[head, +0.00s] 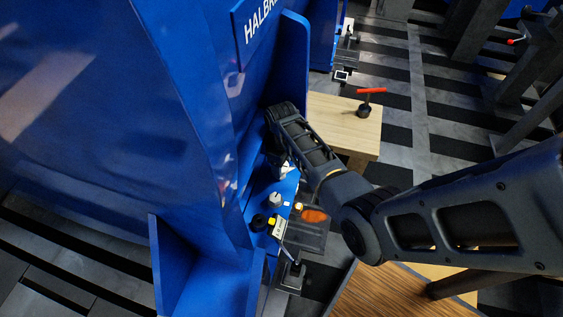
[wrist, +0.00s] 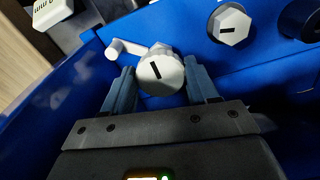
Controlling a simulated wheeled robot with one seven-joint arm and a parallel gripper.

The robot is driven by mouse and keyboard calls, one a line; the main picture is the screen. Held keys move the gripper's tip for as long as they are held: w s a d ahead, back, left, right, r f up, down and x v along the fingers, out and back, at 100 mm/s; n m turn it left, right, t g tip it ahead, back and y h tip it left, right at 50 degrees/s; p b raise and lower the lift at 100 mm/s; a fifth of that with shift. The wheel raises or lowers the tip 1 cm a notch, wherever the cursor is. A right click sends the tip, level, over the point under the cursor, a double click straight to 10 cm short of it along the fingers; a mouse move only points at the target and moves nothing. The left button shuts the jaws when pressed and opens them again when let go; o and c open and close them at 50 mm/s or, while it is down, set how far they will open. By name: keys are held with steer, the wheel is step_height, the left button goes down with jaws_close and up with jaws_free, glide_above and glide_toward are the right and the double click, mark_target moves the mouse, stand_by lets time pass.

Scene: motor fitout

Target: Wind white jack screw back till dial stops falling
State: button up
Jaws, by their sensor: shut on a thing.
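The white jack screw (wrist: 160,75) has a round end with a dark slot mark and a short white crank arm (wrist: 125,48) reaching to the upper left in the wrist view. My gripper (wrist: 160,82) has its two blue-grey fingers on either side of the screw head, shut on it. In the head view my gripper is down at the blue machine's panel, and my arm hides most of the screw. A white block with "mm" lettering (wrist: 50,12) is cut off at the top left of the wrist view; no reading shows.
A second white hexagonal knob (wrist: 231,25) and a black knob (wrist: 308,20) sit to the right on the blue panel. In the head view, a tall blue plate (head: 293,65) rises beyond my gripper. A wooden table (head: 335,125) with a red-handled tool (head: 370,92) stands behind.

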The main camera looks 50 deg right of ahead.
steer(key=o, duration=1.1)
steer(key=shift+c, duration=0.2)
steer(key=shift+r, duration=0.1)
steer(key=shift+r+p, duration=1.05)
steer(key=shift+r, duration=2.75)
